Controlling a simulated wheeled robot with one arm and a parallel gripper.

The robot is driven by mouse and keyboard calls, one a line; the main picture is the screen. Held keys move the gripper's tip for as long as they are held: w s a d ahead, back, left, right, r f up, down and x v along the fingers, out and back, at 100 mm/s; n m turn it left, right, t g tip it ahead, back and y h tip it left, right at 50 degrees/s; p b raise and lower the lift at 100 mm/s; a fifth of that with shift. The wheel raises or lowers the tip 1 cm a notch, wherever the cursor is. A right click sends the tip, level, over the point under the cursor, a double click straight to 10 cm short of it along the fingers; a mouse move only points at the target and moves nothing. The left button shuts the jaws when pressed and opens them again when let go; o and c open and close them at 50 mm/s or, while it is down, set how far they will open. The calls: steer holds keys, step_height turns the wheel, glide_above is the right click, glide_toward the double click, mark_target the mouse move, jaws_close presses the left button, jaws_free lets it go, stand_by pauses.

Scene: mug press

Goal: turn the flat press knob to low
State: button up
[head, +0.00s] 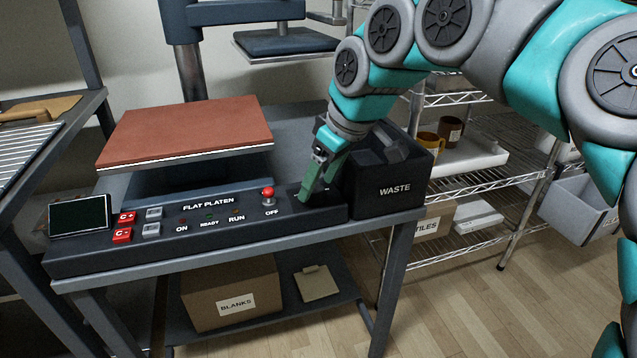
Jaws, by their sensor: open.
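The dark control panel labelled FLAT PLATEN (300,217) runs along the front of the press table. My gripper (306,194) reaches down over the panel's right end, right of the red button, with its green fingers close to the panel's top. The gripper is open. I cannot make out the press knob; the fingers cover that part of the panel. I cannot tell whether the fingers touch anything there. The flat press has a red-brown platen (190,132) behind the panel.
A red button (268,195) stands up just left of my gripper. A black WASTE bin (395,190) stands close on its right. The panel's left holds a small screen (80,216) and red C buttons (122,235). A wire shelf with mugs (428,145) is at right.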

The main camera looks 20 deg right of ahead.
steer(key=v, duration=0.6)
steer(key=shift+r, duration=0.2)
steer(key=shift+s, duration=0.1)
steer(key=s+a+f+m+g+h, duration=0.2)
steer(key=s+f+m+g, duration=0.3)
steer(key=s+f, duration=1.8)
steer(key=shift+s+a+f+m+g+h, duration=0.15)
steer(key=shift+s+f+m+g+h, duration=0.25)
steer(key=shift+m, duration=0.6)
steer(key=shift+r, duration=0.1)
